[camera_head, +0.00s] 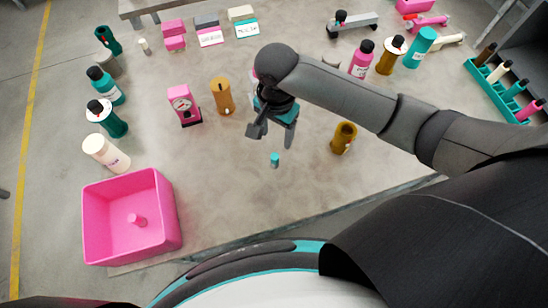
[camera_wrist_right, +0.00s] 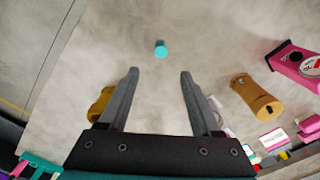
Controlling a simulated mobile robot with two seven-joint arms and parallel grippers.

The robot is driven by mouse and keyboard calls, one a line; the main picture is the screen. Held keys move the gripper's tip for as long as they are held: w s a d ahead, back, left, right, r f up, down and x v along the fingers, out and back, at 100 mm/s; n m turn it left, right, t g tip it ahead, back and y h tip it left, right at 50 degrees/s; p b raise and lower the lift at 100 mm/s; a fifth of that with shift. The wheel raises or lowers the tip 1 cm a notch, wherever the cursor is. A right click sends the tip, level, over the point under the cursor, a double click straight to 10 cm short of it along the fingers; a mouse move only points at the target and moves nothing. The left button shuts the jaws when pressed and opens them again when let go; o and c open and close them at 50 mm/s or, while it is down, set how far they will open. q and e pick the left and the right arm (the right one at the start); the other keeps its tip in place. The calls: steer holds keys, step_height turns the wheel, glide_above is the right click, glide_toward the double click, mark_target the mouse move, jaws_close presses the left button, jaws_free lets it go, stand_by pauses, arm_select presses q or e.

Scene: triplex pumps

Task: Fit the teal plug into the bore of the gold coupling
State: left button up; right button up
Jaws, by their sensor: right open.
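The teal plug (camera_head: 275,159) is a small upright cylinder on the table, apart from everything else. In the right wrist view the plug (camera_wrist_right: 161,49) shows beyond the fingertips, roughly between their lines. The gold coupling (camera_head: 343,137) stands to the right of the plug, its dark bore facing up. In the wrist view the coupling (camera_wrist_right: 99,104) is partly hidden behind a finger. My right gripper (camera_head: 273,137) is open and empty, pointing down above the table just behind the plug; it also shows in the wrist view (camera_wrist_right: 159,72). My left gripper is out of view.
A pink bin (camera_head: 160,233) with a small pink piece inside is at the front left. A tan cylinder (camera_head: 221,95) and a pink gauge block (camera_head: 184,105) stand behind left. Bottles line the left edge. The table around the plug is clear.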

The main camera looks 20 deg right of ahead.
steer(key=b, duration=0.1)
glide_above(275, 156)
step_height(275, 156, down, 6)
steer(key=shift+f, duration=0.1)
step_height(275, 156, down, 5)
steer(key=shift+f+b, duration=0.1)
steer(key=shift+b, duration=0.55)
jaws_close()
